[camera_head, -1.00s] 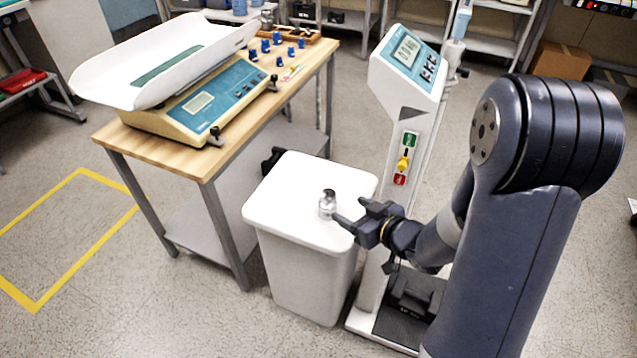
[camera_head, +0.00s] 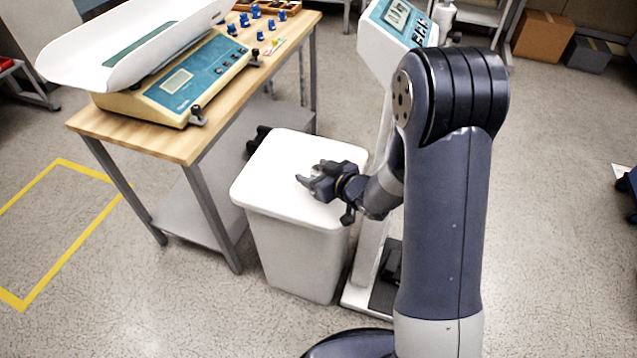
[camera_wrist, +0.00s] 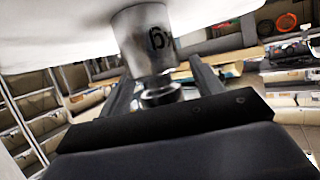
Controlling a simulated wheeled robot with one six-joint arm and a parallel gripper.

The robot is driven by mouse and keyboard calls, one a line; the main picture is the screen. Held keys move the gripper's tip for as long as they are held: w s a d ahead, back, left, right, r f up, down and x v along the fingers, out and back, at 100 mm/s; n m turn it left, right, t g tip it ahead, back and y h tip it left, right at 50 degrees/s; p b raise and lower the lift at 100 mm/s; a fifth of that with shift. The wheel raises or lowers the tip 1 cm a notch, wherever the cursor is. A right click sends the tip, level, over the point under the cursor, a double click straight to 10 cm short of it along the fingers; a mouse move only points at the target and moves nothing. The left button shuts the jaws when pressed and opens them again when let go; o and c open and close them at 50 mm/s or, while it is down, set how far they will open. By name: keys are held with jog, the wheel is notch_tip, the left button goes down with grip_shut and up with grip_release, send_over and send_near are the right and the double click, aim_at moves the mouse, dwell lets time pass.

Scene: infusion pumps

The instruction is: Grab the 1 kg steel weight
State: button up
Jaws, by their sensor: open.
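The steel weight (camera_head: 321,187) stands on the white lid of the bin (camera_head: 285,170). It is a small silver cylinder with a narrow neck and knob, partly hidden by my gripper in the head view. In the wrist view, which looks upside down, the weight (camera_wrist: 146,40) hangs from the white lid surface and shows a dark, partly readable marking. My gripper (camera_head: 318,178) is open, with its fingers low over the lid at the weight. In the wrist view the two fingers (camera_wrist: 164,80) lie on either side of the weight's neck and knob. Contact cannot be told.
A wooden table (camera_head: 150,140) at the left carries a scale with a white pan (camera_head: 130,40) and several blue weights. A column scale (camera_head: 385,35) stands just behind the bin, close to my arm. The floor at the right is mostly clear.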

jog(key=shift+w+a+f, duration=0.15)
jog(key=shift+w+a, duration=0.1)
jog(key=shift+c, duration=0.2)
grip_shut()
dwell(0.3)
